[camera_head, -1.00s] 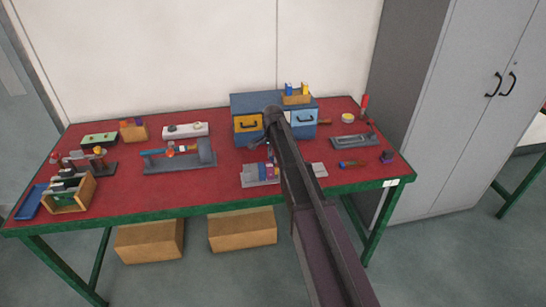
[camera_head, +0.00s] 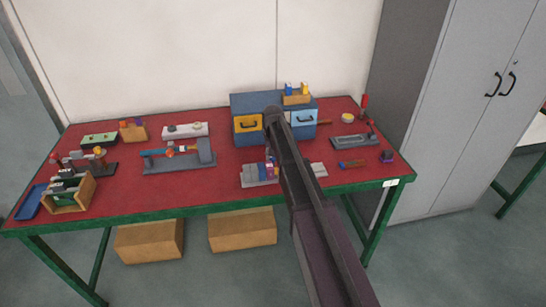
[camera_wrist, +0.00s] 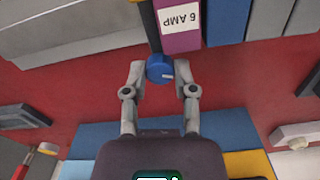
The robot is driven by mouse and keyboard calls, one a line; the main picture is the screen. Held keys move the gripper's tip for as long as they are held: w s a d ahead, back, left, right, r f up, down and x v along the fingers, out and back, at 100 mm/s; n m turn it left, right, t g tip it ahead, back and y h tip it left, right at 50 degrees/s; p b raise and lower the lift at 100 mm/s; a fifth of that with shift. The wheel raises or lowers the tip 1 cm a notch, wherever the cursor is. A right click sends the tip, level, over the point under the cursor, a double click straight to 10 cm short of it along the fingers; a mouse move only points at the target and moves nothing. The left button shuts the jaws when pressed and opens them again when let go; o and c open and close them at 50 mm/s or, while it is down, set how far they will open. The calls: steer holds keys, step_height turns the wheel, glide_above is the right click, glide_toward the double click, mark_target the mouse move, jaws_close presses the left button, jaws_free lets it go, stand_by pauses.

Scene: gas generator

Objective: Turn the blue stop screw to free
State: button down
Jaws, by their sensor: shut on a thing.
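The blue stop screw (camera_wrist: 160,68) shows in the wrist view as a round blue knob with a small white mark on its side. It sits at the near end of a purple block marked "6 AMP" (camera_wrist: 179,28), whose label reads upside down. My gripper (camera_wrist: 160,72) has one finger on each side of the knob and is shut on it. In the head view the device with coloured blocks (camera_head: 262,173) stands near the table's front edge, partly behind my arm. The gripper and the screw cannot be made out clearly there.
A blue cabinet (camera_head: 240,101) with yellow and light blue drawers stands behind the device. A grey vise-like fixture (camera_head: 180,161) is to the left, and a grey tray (camera_head: 353,142) is to the right. Bare red tabletop (camera_head: 220,181) lies between the fixture and the device.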

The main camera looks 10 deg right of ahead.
steer(key=n, duration=0.4)
steer(key=shift+s+n, duration=0.1)
steer(key=shift+n, duration=0.3)
steer(key=shift+c, duration=2)
jaws_free()
